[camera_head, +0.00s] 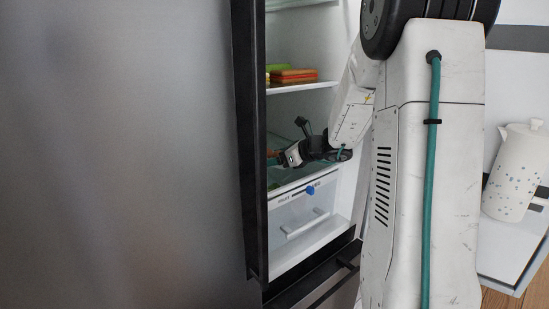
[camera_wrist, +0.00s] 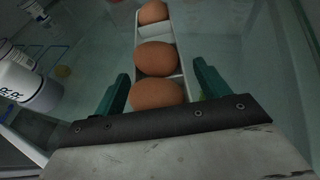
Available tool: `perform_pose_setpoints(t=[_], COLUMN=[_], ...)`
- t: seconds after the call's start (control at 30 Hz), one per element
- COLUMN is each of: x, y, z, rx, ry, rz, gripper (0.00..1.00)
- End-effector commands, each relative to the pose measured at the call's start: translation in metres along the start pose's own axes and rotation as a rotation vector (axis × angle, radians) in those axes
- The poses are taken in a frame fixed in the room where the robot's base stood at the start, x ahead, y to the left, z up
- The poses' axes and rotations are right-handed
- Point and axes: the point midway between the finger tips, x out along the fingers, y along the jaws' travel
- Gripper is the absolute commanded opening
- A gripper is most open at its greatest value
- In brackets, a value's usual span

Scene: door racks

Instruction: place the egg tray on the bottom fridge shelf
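The egg tray (camera_wrist: 174,28) is a narrow white holder with brown eggs in a row, seen in the wrist view. The nearest egg (camera_wrist: 157,95) lies between the fingers. My gripper (camera_wrist: 160,70) has its two teal fingers spread on either side of the tray, with a small gap visible on each side. In the head view my gripper (camera_head: 283,157) reaches into the open fridge, low above the bottom glass shelf (camera_head: 290,187). The tray is hidden there by the door edge and my arm. Whether the tray rests on the glass is hard to tell.
Below the glass is a clear drawer (camera_head: 305,225) with a blue slider. A shelf above (camera_head: 300,87) holds green and orange packs (camera_head: 290,75). A white bottle (camera_wrist: 30,80) stands at left in the wrist view. A white jug (camera_head: 514,170) stands outside at right.

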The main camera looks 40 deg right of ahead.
Motion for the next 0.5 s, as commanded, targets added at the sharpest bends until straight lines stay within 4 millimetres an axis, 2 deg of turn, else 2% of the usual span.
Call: perform_pose_setpoints(t=[0.17, 0.27, 0.5], x=[-0.001, -0.012, -0.062], y=[0.0, -0.001, -0.001], z=[0.003, 0.003, 0.003], rx=[-0.001, 0.0, 0.0], ry=[0.0, 0.0, -0.001], rz=[0.0, -0.002, -0.005], gripper=[0.74, 0.74, 0.74])
